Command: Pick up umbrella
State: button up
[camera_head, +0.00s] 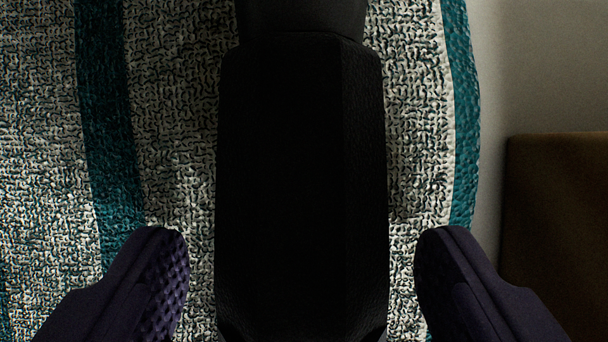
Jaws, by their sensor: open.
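A black object with flat facets, which looks like the umbrella (302,170), fills the middle of the view. It runs from the bottom edge to the top edge, with a narrower black part at the top. Both its ends are out of view. My gripper (302,245) is open, with one dark purple finger at the lower left and one at the lower right. The umbrella shows between the two fingers, with a gap on each side. I cannot tell how far above or below the fingertips it is.
A speckled white and dark rug (180,130) with teal stripes lies under the umbrella. Its edge curves down the right side. Beyond it is a pale grey surface (535,70). A brown flat-sided block (560,220) stands at the right edge.

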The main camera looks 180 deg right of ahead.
jog(key=shift+w+f, duration=0.15)
jog(key=shift+f, duration=0.2)
jog(key=shift+r, duration=0.15)
jog(key=shift+c, duration=0.2)
jog(key=c, duration=1.3)
